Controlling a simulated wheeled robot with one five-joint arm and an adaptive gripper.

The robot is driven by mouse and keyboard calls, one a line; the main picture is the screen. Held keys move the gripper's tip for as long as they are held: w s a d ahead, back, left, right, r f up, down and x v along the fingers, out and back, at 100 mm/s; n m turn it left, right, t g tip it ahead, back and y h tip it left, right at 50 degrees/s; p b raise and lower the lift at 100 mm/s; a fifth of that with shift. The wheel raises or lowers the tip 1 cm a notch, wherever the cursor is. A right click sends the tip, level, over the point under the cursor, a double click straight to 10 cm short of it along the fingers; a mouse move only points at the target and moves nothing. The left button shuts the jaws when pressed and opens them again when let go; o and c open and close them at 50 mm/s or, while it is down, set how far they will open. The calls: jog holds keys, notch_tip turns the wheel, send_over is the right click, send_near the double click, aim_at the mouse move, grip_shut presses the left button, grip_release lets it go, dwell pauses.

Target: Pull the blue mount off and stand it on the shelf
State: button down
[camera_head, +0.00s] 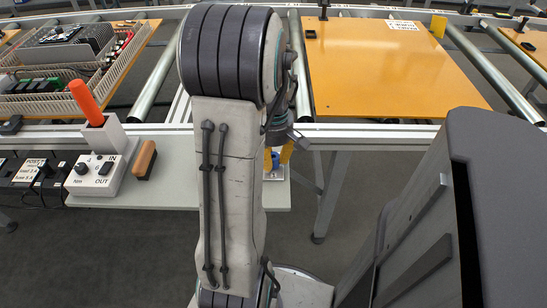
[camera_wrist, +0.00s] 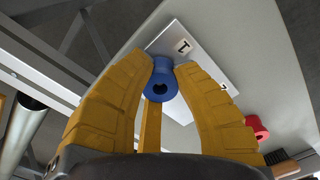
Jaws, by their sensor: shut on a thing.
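The blue mount (camera_wrist: 162,80) is a short blue cylinder with a dark hole in the end facing the wrist camera. In the head view, my gripper (camera_head: 279,158) is partly hidden behind my arm, with a little blue showing between the fingers. It is at the right end of the grey shelf (camera_head: 225,194). A white plate with printed marks (camera_wrist: 208,75) lies on the shelf just beyond the mount. I cannot tell whether the mount touches the plate.
A red round part (camera_wrist: 257,128) is on the shelf to the right in the wrist view. A control box with an orange handle (camera_head: 98,165) and a wooden-handled tool (camera_head: 145,160) stand farther left. An orange board (camera_head: 385,70) lies on the rails behind.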

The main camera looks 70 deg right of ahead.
jog(key=shift+r+p, duration=2.05)
jog(key=shift+r, duration=0.5)
jog(key=shift+s, duration=0.1)
